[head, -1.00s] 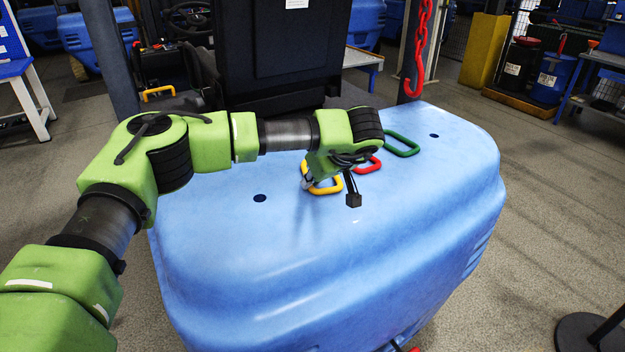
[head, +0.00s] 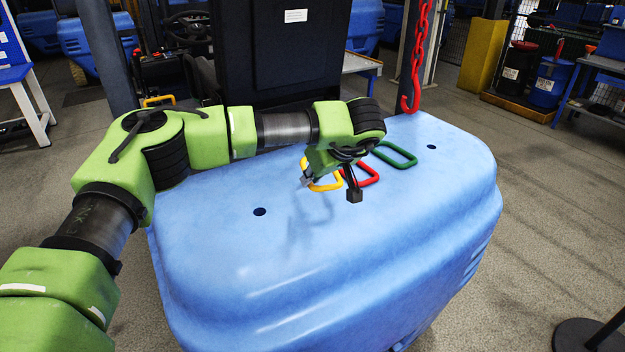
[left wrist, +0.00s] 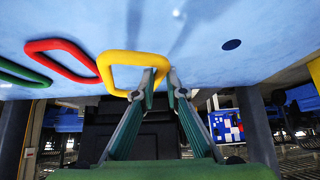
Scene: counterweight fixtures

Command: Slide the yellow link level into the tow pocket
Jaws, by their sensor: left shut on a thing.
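The yellow link (head: 326,187) is a rounded rectangular loop by the top of the blue counterweight (head: 240,250), partly hidden by my left arm in the head view. My left gripper (head: 306,180) is shut on one side bar of the link. In the left wrist view, the yellow link (left wrist: 131,52) reaches leftward from between my fingertips (left wrist: 161,80). It seems slightly above the blue surface, but the gap is hard to judge. I cannot make out the tow pocket in either view. My right gripper is not in view.
A red chain with a hook (head: 415,70) hangs at the back edge. The counterweight's near top is clear. A dark post base (head: 585,335) stands at lower right.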

